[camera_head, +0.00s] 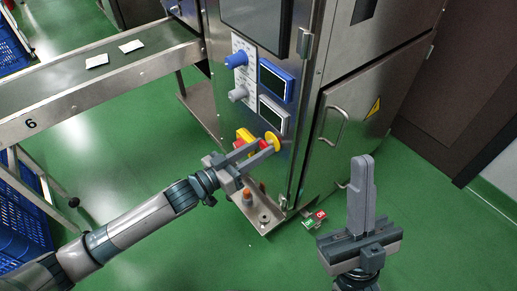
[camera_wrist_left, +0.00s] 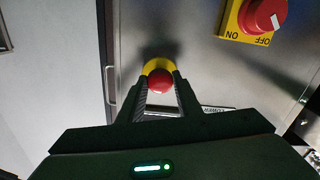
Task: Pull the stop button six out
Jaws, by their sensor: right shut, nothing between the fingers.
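The stop button (camera_wrist_left: 160,82) is a red knob on a yellow round base, on the steel front of the machine. In the head view its yellow base (camera_head: 273,141) shows low on the cabinet. My left gripper (camera_head: 268,147) reaches it from the left. In the left wrist view the two fingers (camera_wrist_left: 161,84) are apart, one on each side of the red knob. I cannot tell whether they touch it. My right gripper (camera_head: 363,160) is shut and empty, pointing up at the right, apart from the machine.
A red rotary switch (camera_wrist_left: 264,16) on a yellow plate sits beside the button. Blue and grey knobs and two small displays (camera_head: 275,82) are above. The conveyor marked 6 (camera_head: 100,85) stands left. A cabinet handle (camera_head: 334,127) projects at right. Green floor (camera_head: 420,240) is open at right.

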